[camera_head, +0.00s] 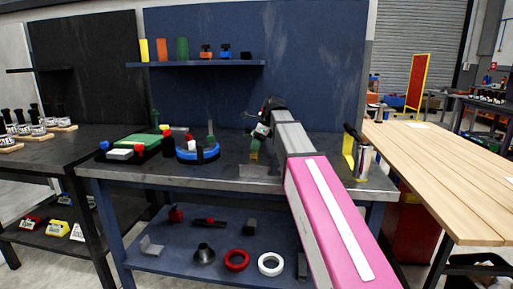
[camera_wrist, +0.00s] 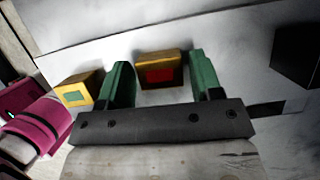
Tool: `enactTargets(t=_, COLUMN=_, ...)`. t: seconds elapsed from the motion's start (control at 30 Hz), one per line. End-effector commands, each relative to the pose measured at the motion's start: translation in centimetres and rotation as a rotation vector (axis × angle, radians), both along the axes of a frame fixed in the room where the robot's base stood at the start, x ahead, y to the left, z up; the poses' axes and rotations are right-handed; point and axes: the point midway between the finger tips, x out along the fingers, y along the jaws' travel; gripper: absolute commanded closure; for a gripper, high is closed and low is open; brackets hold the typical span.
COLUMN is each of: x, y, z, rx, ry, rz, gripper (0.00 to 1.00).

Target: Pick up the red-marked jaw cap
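The red-marked jaw cap is a small yellow-brown block with a red square on its face; it shows in the wrist view (camera_wrist: 159,73). My gripper (camera_wrist: 160,75) has two green fingers standing apart, one on each side of this cap. The left finger is very close to the cap's edge, and a thin gap shows at the right; I cannot tell whether they touch. A similar yellow cap with a green mark (camera_wrist: 77,95) lies left of the left finger. In the head view my gripper (camera_head: 255,146) is low over the bench, and the caps there are too small to tell apart.
The grey bench (camera_head: 335,174) carries a blue round fixture (camera_head: 198,155) and a green-topped block (camera_head: 137,141) to the left. A metal cup (camera_head: 363,162) and a yellow upright piece (camera_head: 348,157) stand at the right. A dark block (camera_wrist: 298,55) is right in the wrist view.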

Motion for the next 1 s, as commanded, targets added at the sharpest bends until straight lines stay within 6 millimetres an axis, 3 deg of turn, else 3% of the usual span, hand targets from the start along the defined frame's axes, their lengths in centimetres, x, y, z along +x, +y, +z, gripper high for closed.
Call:
enactTargets(t=0.03, x=0.0, y=0.0, z=0.0, rx=0.000, ry=0.000, rz=0.000, gripper=0.58)
enactTargets(t=0.1, x=0.0, y=0.0, z=0.0, rx=0.000, ry=0.000, rz=0.000, gripper=0.81)
enactTargets(t=0.13, x=0.0, y=0.0, z=0.0, rx=0.000, ry=0.000, rz=0.000, gripper=0.82)
enactTargets(t=0.57, x=0.0, y=0.0, z=0.6, rx=0.000, ry=0.000, rz=0.000, gripper=0.81)
enactTargets(t=0.87, x=0.1, y=0.1, z=4.6, rx=0.001, ry=-0.002, rz=0.001, gripper=0.81)
enactTargets(t=1.0, x=-0.2, y=3.7, z=6.3, rx=0.001, ry=-0.001, rz=0.005, gripper=0.81)
